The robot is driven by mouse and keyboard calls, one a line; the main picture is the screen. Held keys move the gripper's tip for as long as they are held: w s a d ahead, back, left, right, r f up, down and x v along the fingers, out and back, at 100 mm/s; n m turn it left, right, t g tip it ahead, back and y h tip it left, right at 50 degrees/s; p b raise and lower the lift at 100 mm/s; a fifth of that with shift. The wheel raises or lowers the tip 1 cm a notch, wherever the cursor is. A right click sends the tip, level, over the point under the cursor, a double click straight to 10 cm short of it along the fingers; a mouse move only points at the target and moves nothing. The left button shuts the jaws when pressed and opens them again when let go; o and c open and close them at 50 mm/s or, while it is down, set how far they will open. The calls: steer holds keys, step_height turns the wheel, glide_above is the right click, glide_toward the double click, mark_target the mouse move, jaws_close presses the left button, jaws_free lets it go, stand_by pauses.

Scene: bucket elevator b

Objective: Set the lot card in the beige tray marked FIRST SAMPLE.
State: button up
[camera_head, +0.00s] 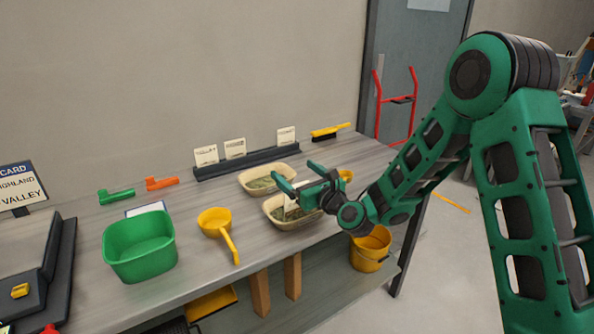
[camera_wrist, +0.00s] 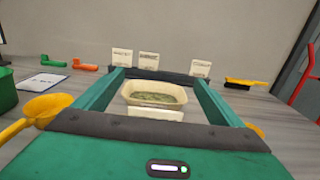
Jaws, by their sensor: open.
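Two beige trays with greenish grain stand on the bench, a far one (camera_head: 247,187) and a near one (camera_head: 274,223). I cannot read a FIRST SAMPLE mark on either. A white card (camera_head: 291,213), apparently the lot card, stands upright or tilted at the near tray, partly hidden by my gripper. My gripper (camera_head: 296,175) is open above the near tray, its fingers spread. In the wrist view the card's pale edge (camera_wrist: 155,114) shows between the fingers without touching them, and the far tray (camera_wrist: 128,92) lies beyond. Most of the near tray is hidden there.
A dark rack (camera_head: 240,165) holds three cards, with a gap between the second and third. A yellow scoop (camera_head: 214,222) and a green tub (camera_head: 139,262) stand to the left. A yellow-black brush (camera_head: 331,132) lies behind. A yellow bucket (camera_head: 369,255) is below the bench's right end.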

step_height(320, 180, up, 2)
steer(key=shift+r, duration=0.1)
steer(key=s+d+f+n+g+h, duration=0.1)
steer(key=s+d+n+g+h, duration=0.3)
steer(key=d, duration=0.6)
steer(key=s+d+f+n+g+h, duration=0.1)
steer(key=s+d+n, duration=0.4)
steer(key=d+n, duration=0.3)
steer(key=s+d+f+n+g+h, duration=0.1)
steer(key=s+d+n+g+h, duration=0.25)
steer(key=d, duration=0.75)
steer(key=s+d+n+g+h, duration=0.1)
steer(key=s+d+n+g, duration=0.1)
steer(key=s+d, duration=0.55)
steer(key=s+d+n+g+h, duration=0.1)
steer(key=s+d+n, duration=0.25)
steer(key=s, duration=0.75)
steer(key=s+d+n+g, duration=0.1)
steer(key=s+d+g, duration=0.2)
steer(key=s, duration=1.3)
steer(key=shift+r+n+y, duration=0.35)
steer(key=shift+n, duration=0.05)
